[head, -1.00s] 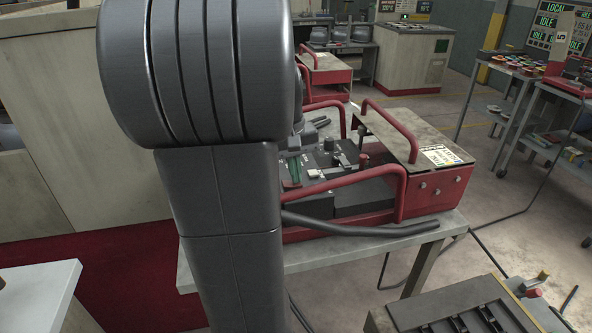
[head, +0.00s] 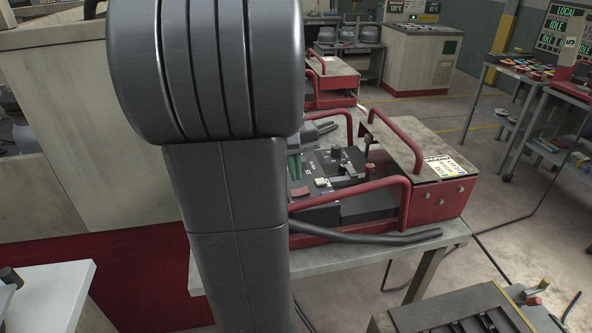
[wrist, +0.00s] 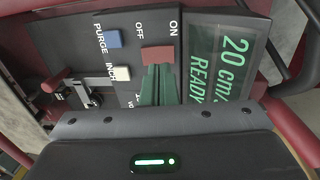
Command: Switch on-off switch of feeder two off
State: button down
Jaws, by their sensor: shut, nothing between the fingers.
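The red rocker switch (wrist: 157,55) is on a dark control panel, with OFF printed by its left end and ON by its right. I cannot tell which way it is tipped. It also shows as a small red patch in the head view (head: 300,191). My gripper (wrist: 158,68) has green fingers, shut together and empty, with tips right at the switch's lower edge in the wrist view. I cannot tell whether they touch it. In the head view, the green fingers (head: 295,165) show just above the switch, and my arm hides the rest. No feeder number is readable.
A blue PURGE button (wrist: 113,39) and a white INCH button (wrist: 122,73) lie left of the switch. A green display (wrist: 222,62) reads 20 cm/s READY. Red guard rails (head: 370,184) surround the panel. A similar red machine (head: 332,82) stands behind.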

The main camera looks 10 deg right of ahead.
aim_at(305, 191)
notch_tip(305, 191, up, 10)
jog(key=a+b, duration=0.1)
jog(key=shift+a+r, duration=0.15)
jog(key=shift+r, duration=0.1)
jog(key=b, duration=0.2)
jog(key=d+b, duration=0.1)
jog(key=b, duration=0.2)
jog(key=shift+s+d, duration=0.2)
jog(key=shift+d, duration=0.05)
jog(key=shift+r, duration=0.1)
jog(key=f, duration=0.4)
jog(key=d+f, duration=0.1)
jog(key=f, duration=0.9)
jog(key=shift+d+b, duration=0.35)
